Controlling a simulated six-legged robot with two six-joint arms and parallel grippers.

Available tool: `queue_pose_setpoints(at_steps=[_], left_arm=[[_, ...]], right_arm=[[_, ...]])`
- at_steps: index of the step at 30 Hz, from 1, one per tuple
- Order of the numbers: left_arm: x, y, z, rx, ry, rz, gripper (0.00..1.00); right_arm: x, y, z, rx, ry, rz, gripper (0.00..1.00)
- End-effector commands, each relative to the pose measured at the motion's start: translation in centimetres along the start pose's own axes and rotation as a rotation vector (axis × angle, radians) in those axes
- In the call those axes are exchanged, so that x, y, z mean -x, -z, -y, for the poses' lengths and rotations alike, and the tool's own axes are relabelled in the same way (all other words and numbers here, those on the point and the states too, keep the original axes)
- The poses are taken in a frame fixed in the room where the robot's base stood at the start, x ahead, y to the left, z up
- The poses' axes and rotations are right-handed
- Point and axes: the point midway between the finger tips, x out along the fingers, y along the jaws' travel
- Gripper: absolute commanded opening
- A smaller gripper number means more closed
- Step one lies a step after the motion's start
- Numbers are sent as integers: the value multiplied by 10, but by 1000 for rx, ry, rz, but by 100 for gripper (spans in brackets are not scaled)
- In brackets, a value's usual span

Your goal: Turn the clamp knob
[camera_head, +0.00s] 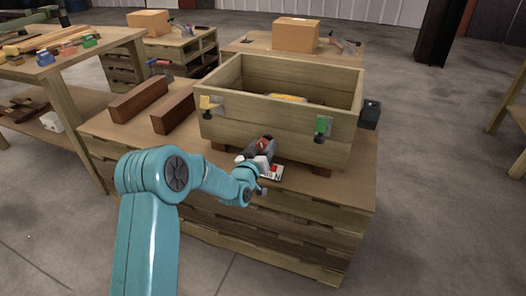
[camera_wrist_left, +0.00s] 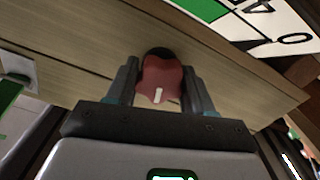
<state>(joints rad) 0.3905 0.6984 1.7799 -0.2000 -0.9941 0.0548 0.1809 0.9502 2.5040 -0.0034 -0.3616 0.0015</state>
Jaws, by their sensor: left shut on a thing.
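A red knob (camera_wrist_left: 160,80) with a white mark and a dark round end sits between the two fingers of my left gripper (camera_wrist_left: 160,88) in the left wrist view. The fingers are shut on its sides. In the head view my left gripper (camera_head: 262,148) is at the front wall of the wooden box (camera_head: 258,126), between a yellow clamp (camera_head: 207,103) and a green clamp (camera_head: 323,125). There the gripper mostly hides the knob. My right gripper is not in view.
The box stands on blocks on a wooden workbench (camera_head: 358,190). A white card (camera_head: 271,173) lies below the gripper. Two brown beams (camera_head: 139,99) lie left of the box. A dark box (camera_head: 370,113) is at its right side.

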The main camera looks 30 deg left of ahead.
Motion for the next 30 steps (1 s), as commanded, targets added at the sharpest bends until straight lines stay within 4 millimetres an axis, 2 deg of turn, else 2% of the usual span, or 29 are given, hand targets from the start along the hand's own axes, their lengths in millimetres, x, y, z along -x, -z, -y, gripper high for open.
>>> queue_pose_setpoints(at_steps=[1, 2, 12, 13, 14, 15, 25, 30], left_arm=[[-1, -2, 2, -28, 0, -10, 21], [-1, -1, 1, -43, 0, -10, 21], [-1, 4, 0, -67, 1, -10, 21], [-1, 4, 0, -67, 1, -10, 62], [-1, 4, 0, -67, 1, -10, 71], [-1, 4, 0, -67, 1, -10, 76], [3, 2, 0, -66, 0, -5, 76], [27, 3, 0, -65, 1, -3, 76]], right_arm=[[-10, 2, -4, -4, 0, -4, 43], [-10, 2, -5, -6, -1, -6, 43], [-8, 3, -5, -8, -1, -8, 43], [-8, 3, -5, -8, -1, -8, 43], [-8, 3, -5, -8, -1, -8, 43], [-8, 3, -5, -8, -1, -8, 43], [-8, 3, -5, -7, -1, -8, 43], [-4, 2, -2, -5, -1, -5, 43]])
